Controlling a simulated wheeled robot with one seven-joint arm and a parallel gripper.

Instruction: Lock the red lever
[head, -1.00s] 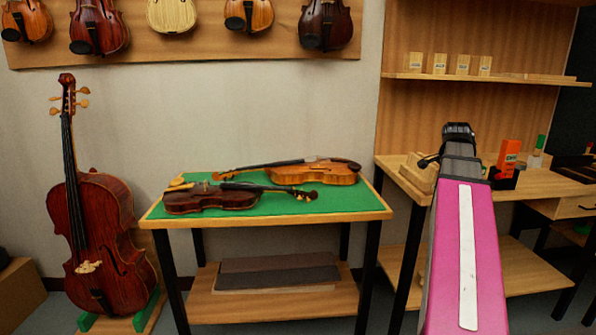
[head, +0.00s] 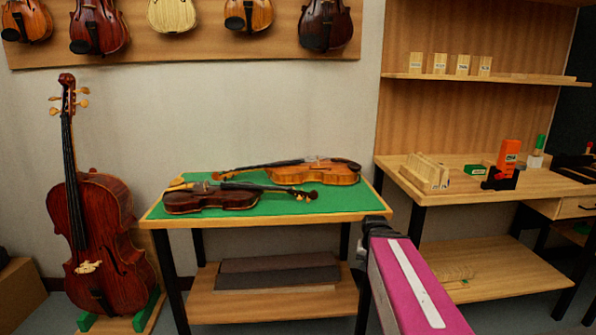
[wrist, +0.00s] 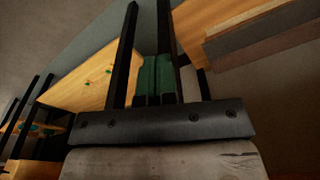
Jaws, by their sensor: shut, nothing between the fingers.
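I cannot make out a red lever for certain in either view. In the head view my pink arm reaches to the gap between the green-topped table and the right bench; the fingers are hidden there. The arm's end is well left of the orange-red piece and apart from it.
The right workbench (head: 440,197) also carries a wooden slotted block (head: 425,172) and a small green box (head: 474,170). Two violins lie on the green-topped table (head: 290,207). A cello (head: 100,230) stands at left. A lower shelf (head: 510,272) is mostly clear.

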